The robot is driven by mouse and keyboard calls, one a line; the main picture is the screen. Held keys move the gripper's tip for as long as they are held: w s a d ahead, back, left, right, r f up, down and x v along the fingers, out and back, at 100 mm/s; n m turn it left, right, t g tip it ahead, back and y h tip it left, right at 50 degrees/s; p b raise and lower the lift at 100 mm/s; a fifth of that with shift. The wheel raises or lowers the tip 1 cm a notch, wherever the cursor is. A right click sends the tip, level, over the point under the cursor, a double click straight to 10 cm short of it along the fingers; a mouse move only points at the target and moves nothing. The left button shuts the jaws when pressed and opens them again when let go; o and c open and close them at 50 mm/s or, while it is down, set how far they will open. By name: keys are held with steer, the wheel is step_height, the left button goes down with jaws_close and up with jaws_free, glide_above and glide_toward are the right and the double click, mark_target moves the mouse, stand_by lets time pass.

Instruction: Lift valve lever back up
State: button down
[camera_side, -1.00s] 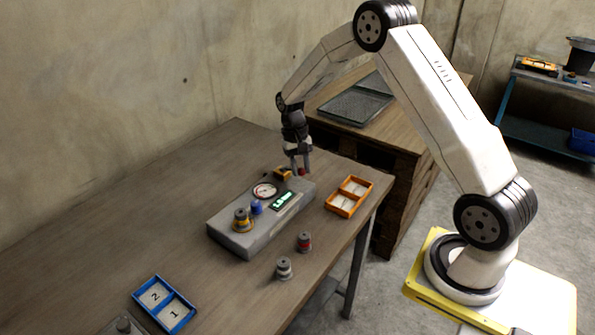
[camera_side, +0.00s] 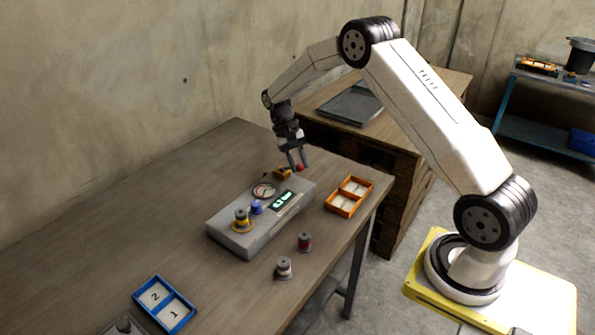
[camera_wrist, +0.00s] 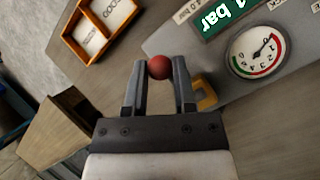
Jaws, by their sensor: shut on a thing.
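The valve lever ends in a red ball knob (camera_side: 300,168), which also shows between my fingertips in the wrist view (camera_wrist: 160,67). My gripper (camera_side: 298,166) is shut on this knob, with one finger on each side of it. The lever's shaft is mostly hidden. The yellow-orange valve part (camera_side: 282,174) sits at the far end of the grey control box (camera_side: 232,238). It also shows beside my right finger in the wrist view (camera_wrist: 205,93). A round gauge (camera_wrist: 256,52) and a green display (camera_wrist: 225,17) ending in "bar" are on the box.
An orange two-part tray (camera_side: 349,196) lies right of the box. A red-banded spool (camera_side: 304,241) and a grey-white spool (camera_side: 284,268) stand in front. A blue tray (camera_side: 164,304) lies front left. On the box are a yellow part (camera_side: 242,220) and a blue part (camera_side: 256,207).

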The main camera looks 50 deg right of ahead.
mark_target(289, 171)
steer(key=shift+c, duration=2.1)
jaws_free()
steer(key=shift+r, duration=0.1)
steer(key=v, duration=0.7)
steer(key=shift+w+r, duration=0.2)
steer(key=shift+r, duration=0.1)
steer(key=s+a+n+t, duration=0.3)
steer(key=s+a, duration=0.4)
steer(key=s, duration=0.3)
steer(key=s+a+f+n+t+h, duration=0.1)
steer(key=s+a+n+t, duration=0.3)
steer(key=s+a, duration=0.4)
steer(key=shift+s+t, duration=0.5)
steer(key=shift+s, duration=0.6)
